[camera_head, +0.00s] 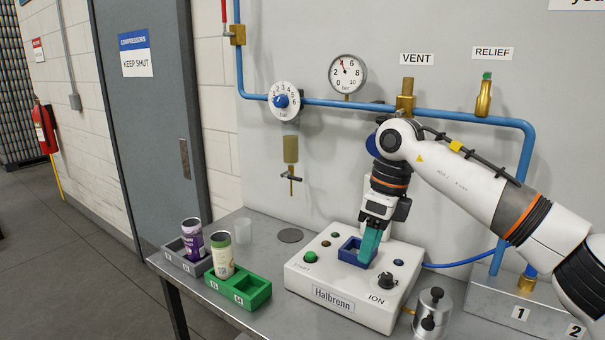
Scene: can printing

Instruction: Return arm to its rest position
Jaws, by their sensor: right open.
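My right arm comes in from the right and reaches over the white Halbrenn machine (333,304). My right gripper (369,256) points down at the blue square holder (347,249) on top of the machine. Its teal fingers overlap the holder's right part in the picture. It is open, and I see no can between the fingers. Whether the fingertips touch the holder cannot be told. My left gripper is not in view.
A purple can (192,240) stands in the grey tray (170,258). A cream and green can (222,257) stands in the green tray (259,291). A metal canister (432,311) stands right of the machine. Blue pipes (345,105) run along the wall.

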